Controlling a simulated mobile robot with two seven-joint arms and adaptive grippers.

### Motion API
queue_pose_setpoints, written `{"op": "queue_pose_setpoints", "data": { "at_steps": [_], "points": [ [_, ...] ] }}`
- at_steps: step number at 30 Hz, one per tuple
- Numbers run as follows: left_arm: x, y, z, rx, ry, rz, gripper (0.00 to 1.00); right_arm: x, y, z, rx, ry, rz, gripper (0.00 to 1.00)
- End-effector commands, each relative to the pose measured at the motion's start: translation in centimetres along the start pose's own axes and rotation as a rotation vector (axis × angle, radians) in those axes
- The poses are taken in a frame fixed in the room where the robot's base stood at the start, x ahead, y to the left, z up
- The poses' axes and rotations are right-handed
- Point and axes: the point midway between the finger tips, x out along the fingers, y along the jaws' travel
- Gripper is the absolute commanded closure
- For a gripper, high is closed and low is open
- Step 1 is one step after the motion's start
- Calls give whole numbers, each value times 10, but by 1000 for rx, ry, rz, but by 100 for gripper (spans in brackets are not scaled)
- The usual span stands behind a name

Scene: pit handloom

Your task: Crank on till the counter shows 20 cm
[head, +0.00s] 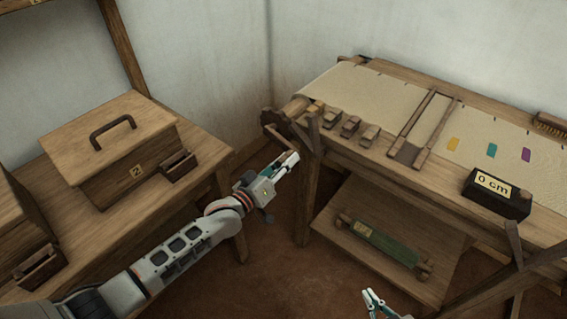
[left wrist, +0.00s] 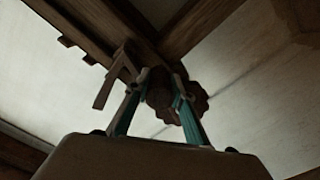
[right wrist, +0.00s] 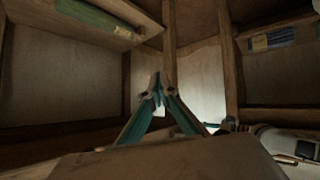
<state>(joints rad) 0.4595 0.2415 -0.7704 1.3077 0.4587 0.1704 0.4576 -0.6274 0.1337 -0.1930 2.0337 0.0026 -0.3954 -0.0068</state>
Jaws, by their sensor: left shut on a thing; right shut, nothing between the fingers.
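The counter (head: 496,194) is a black box on the right of the loom's top, and its label reads 0 cm. The crank (head: 279,137) is at the left end of the loom's roller, beside a dark toothed wheel (head: 268,117). My left gripper (head: 290,160) is at the crank, shut on its handle. In the left wrist view the dark handle (left wrist: 159,86) sits between the two teal fingers, with the wheel partly hidden behind. My right gripper (head: 373,296) is low in front of the loom, empty. Its fingertips meet in the right wrist view (right wrist: 158,90).
Cloth (head: 365,90) spreads over the loom top with several wooden blocks on its front edge. A lower shelf (head: 350,262) holds a green roll (head: 383,243). A side table at left bears a lidded wooden box (head: 120,145) marked 2. Open floor lies between table and loom.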

Motion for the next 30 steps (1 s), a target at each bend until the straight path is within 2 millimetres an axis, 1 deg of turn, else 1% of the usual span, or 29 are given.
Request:
{"op": "queue_pose_setpoints", "data": {
  "at_steps": [1, 4, 10, 15, 18, 24, 30],
  "points": [
    [1, 8, -9, -41, 2, 3, 100, -3, 2, -12, 3, 14, 2, 100],
    [0, 14, -15, -136, 2, 3, 100, -6, 2, -20, 9, 21, -1, 100],
    [0, 25, -30, -326, 0, 2, 100, -12, -3, -24, 19, 15, -15, 100],
    [0, 31, -43, -485, 0, 1, 100, -19, -8, -21, 29, 3, -26, 100],
    [0, 34, -51, -571, 0, 1, 100, -21, -8, -23, 34, 4, -27, 100],
    [0, 37, -63, -716, -2, 1, 100, -23, -7, -26, 37, 3, -27, 100],
    [0, 37, -72, -815, -2, 0, 100, -24, -6, -28, 34, 4, -26, 100]
  ]
}}
